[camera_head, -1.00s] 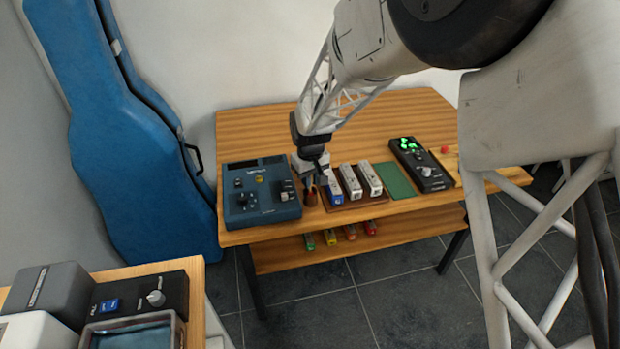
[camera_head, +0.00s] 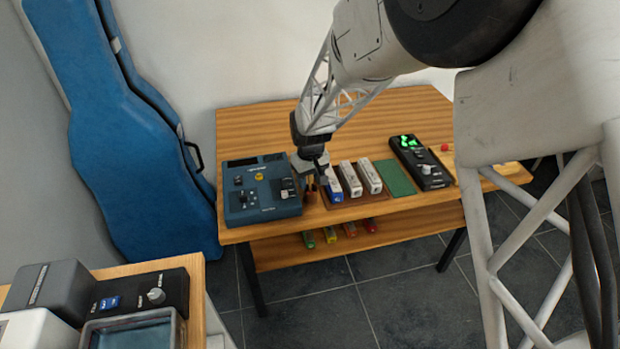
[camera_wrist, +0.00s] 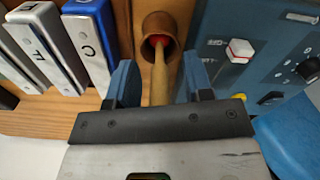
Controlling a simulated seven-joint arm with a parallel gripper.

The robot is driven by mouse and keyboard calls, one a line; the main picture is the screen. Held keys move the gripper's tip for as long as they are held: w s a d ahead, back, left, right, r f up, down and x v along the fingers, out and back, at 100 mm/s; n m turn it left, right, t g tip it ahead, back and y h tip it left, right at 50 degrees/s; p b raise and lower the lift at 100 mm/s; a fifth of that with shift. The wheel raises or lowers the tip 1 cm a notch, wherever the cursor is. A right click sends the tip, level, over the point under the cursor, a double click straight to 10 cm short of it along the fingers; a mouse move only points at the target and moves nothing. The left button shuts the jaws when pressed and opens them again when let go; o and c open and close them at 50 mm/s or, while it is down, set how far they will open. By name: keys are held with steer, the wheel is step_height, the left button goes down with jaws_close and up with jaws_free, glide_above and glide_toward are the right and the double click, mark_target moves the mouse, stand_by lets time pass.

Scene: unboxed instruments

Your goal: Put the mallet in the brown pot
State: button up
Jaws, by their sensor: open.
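The brown pot (camera_wrist: 172,22) stands on the table between the blue device and the blue-ended bar; it also shows small in the head view (camera_head: 310,197). The mallet (camera_wrist: 160,82) has its red head (camera_wrist: 158,40) inside the pot's mouth, and its wooden handle sticks out towards my gripper. My gripper (camera_wrist: 159,80) is open above the pot, with one blue finger on each side of the handle and a gap to each. In the head view my gripper (camera_head: 316,174) hides part of the pot's surroundings, and the mallet is hard to make out there.
The blue device (camera_head: 262,190) stands close to the pot on the left. Several metal bars (camera_head: 350,180) stand close on the right, then a green pad (camera_head: 394,178) and a black device (camera_head: 420,165). The table's back (camera_head: 260,125) is clear.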

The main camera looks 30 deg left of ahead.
steer(key=shift+r, duration=3.9)
steer(key=shift+d, duration=0.1)
steer(key=shift+w+d+r, duration=0.1)
steer(key=shift+d+r, duration=0.1)
steer(key=shift+d, duration=0.05)
steer(key=s+d+r+m, duration=0.15)
steer(key=d+r, duration=0.35)
steer(key=d, duration=0.6)
steer(key=s+d+r+m+t, duration=0.1)
steer(key=d+r+m, duration=0.3)
steer(key=d, duration=0.7)
steer(key=s+d+r+m, duration=0.1)
steer(key=d+r, duration=0.5)
steer(key=d, duration=0.6)
steer(key=s+d+r+m+t, duration=0.1)
steer(key=s+d+m, duration=0.4)
steer(key=s+d, duration=1.6)
steer(key=shift+d+r+m+t, duration=0.25)
steer(key=shift+r+m+t, duration=0.05)
steer(key=shift+r+m, duration=0.05)
